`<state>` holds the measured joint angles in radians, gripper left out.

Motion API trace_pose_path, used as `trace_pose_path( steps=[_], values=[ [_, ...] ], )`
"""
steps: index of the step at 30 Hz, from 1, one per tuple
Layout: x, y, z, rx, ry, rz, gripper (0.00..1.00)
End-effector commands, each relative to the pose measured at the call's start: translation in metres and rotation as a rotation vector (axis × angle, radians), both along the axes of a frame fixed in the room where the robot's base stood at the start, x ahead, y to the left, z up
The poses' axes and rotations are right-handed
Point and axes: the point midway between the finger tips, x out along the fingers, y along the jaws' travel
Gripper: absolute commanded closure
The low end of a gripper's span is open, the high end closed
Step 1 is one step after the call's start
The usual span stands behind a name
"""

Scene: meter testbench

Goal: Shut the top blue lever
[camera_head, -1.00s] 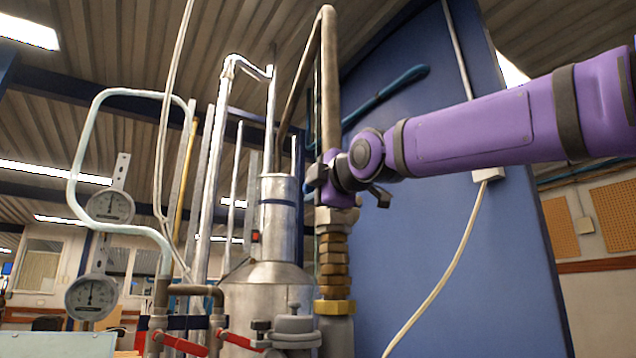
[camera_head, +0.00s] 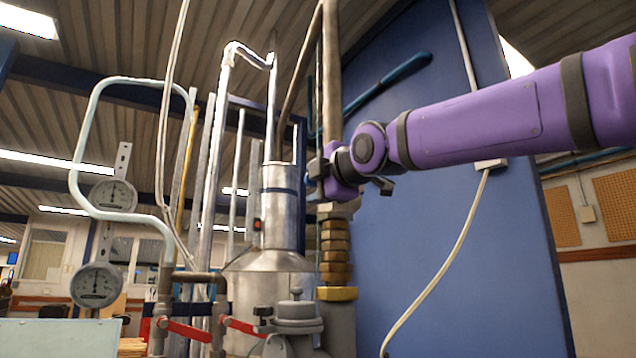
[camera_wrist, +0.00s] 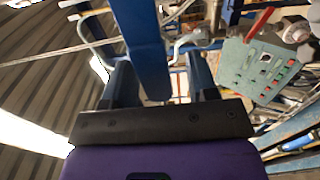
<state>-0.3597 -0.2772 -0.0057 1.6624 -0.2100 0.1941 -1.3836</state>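The top blue lever (camera_head: 390,84) is a long blue bar at the upper middle of the head view. It slants from upper right down to lower left, towards the vertical pipe. My gripper (camera_head: 318,174) is at that pipe, below the lever's lower left end in the picture. In the wrist view a wide blue bar (camera_wrist: 143,45), apparently the lever, runs down between the fingers of my gripper (camera_wrist: 162,80). The fingers are apart, with gaps beside the bar. Whether either finger touches it I cannot tell.
A vertical pipe with brass fittings (camera_head: 336,260) stands beside a steel vessel (camera_head: 268,275). A large blue panel (camera_head: 450,250) is behind my arm. Two round gauges (camera_head: 97,286) and red-handled valves (camera_head: 188,331) are at lower left. A pale cable (camera_head: 440,275) hangs before the panel.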

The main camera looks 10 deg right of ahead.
Motion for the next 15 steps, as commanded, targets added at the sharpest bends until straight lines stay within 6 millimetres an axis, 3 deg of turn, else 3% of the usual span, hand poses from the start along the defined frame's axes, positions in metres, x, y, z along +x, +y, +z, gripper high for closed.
trace_pose_path(
  steps=[8, 15],
  values=[
    [-0.007, -0.002, 0.002, 0.003, -0.003, 0.000, 0.47],
    [-0.043, -0.014, 0.002, 0.003, -0.005, 0.000, 0.47]
  ],
)
